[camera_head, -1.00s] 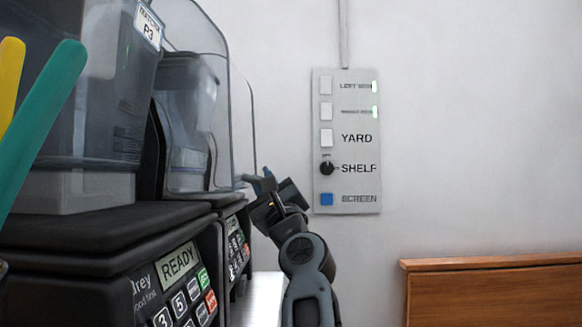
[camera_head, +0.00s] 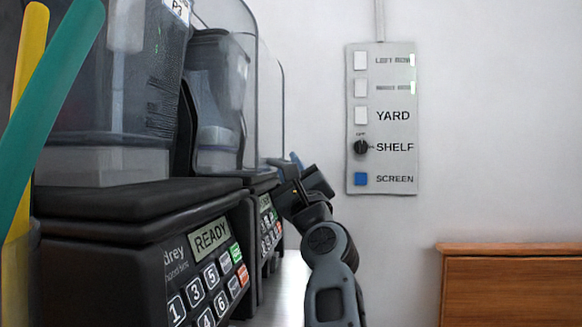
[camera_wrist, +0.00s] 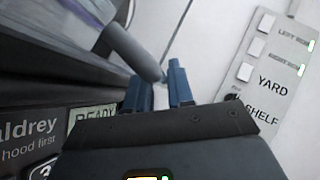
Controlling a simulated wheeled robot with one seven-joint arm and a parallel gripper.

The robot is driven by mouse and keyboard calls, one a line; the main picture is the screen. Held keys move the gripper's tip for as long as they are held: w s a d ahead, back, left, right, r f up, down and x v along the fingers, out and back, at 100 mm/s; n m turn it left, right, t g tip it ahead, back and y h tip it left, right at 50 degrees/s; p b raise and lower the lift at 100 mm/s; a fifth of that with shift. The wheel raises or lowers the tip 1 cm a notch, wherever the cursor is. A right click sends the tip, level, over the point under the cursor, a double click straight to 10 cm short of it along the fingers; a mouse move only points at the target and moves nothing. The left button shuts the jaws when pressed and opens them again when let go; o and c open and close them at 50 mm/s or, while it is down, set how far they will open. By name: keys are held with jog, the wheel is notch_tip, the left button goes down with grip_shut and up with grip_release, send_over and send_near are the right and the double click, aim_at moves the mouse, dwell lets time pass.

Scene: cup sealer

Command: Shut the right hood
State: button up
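Two black blender machines stand in a row at the left in the head view. A clear hood (camera_head: 228,60) stands over the nearer jar, and another clear hood (camera_head: 270,100) shows behind it; I cannot tell for sure which is the right hood. My gripper (camera_head: 286,163) is beside the lower edge of the farther hood, at the far machine. In the wrist view the blue fingertips (camera_wrist: 155,85) are apart, with a rounded grey bar (camera_wrist: 130,50), perhaps a hood handle, reaching in just above them. Whether they touch it is unclear.
The near machine's keypad and READY display (camera_head: 210,235) face right. A wall panel (camera_head: 382,120) with switches, a knob and a blue button is beyond my gripper. A wooden piece of furniture (camera_head: 510,285) stands at the right. Yellow and teal sticks (camera_head: 45,110) are at the near left.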

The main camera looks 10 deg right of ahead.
jog(key=shift+a+f, duration=0.4)
jog(key=shift+a, duration=0.05)
jog(key=v, duration=0.7)
jog(key=shift+s+d+p, duration=0.35)
jog(key=shift+d, duration=0.05)
jog(key=shift+r, duration=0.1)
jog(key=shift+d, duration=0.1)
